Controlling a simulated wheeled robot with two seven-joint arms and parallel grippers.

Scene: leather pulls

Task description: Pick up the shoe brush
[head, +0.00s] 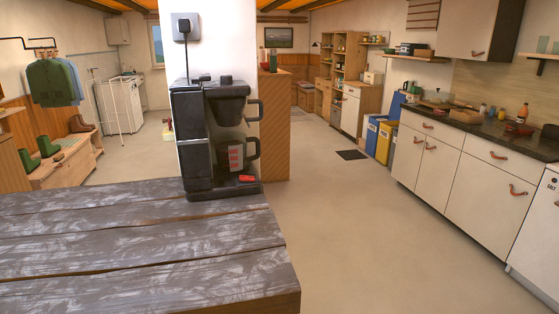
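I cannot make out a shoe brush for certain in the head view. Green boots (47,145) stand on a low wooden bench (70,172) at the far left, and brown shoes (80,124) sit at its back end. Small items on the bench between them are too small to identify. Neither of my grippers is in view.
A dark weathered wooden table (130,245) fills the near left. A black coffee maker (212,140) stands at its far edge, against a white pillar (220,52). Open floor (345,230) runs between the table and the kitchen cabinets (465,180) on the right. A dark mat (352,155) lies further back.

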